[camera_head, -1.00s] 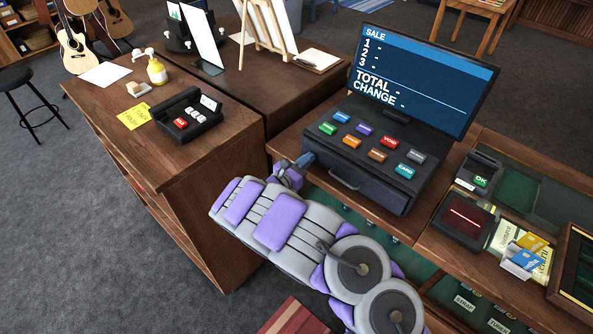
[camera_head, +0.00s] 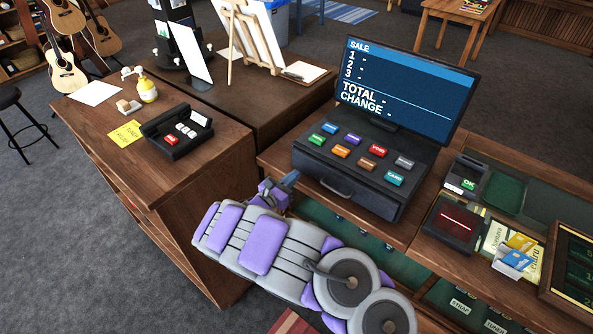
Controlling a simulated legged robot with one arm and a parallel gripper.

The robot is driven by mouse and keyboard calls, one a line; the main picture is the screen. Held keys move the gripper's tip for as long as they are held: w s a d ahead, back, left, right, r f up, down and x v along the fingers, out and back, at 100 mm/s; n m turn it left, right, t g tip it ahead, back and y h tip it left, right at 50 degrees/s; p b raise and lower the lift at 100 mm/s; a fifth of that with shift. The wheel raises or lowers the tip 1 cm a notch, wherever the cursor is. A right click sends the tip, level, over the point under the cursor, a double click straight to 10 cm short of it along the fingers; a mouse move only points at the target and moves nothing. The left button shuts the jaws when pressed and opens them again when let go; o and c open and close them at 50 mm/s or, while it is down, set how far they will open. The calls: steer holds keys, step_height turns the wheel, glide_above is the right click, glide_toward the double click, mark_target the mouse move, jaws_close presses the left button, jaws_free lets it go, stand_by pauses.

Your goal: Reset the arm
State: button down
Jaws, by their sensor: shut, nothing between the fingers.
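My arm, grey with purple pads, is folded in front of the counter in the head view. My gripper (camera_head: 283,186) is at the arm's far end, small and partly hidden behind the arm's link. Its fingers look closed, and I see nothing held. It is just left of the cash register's drawer unit (camera_head: 352,198), near the counter's front edge, apart from the coloured keys. The register's screen (camera_head: 405,85) shows SALE, TOTAL and CHANGE lines.
A card terminal (camera_head: 465,177) and a dark red-topped device (camera_head: 454,222) stand right of the register. Open floor (camera_head: 60,240) lies left.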

steer(key=w+a+p+v, duration=0.1)
steer(key=v, duration=0.8)
steer(key=s+d+r+m+g+h, duration=0.2)
steer(key=d+r+m+g+h, duration=0.5)
steer(key=d+r, duration=0.6)
steer(key=s+d+r+m+g+y, duration=0.25)
steer(key=s+d+m+g, duration=0.2)
steer(key=d, duration=0.35)
steer(key=s+d+r+m+g+y, duration=0.1)
steer(key=s+d+r+m+g, duration=0.2)
steer(key=s+d+m, duration=0.4)
steer(key=s+d+r+m+g+y, duration=0.1)
steer(key=s+d+m+g+y, duration=0.15)
steer(key=s, duration=0.45)
steer(key=s+d+m+g+y, duration=0.1)
steer(key=s+d+m+y, duration=0.2)
steer(key=s, duration=0.5)
steer(key=s+a+f+m+t+y, duration=0.1)
steer(key=s+a+m+y, duration=0.3)
steer(key=s+a+y, duration=0.5)
steer(key=s+a+t, duration=0.1)
steer(key=s+a, duration=0.2)
steer(key=shift+s, duration=0.4)
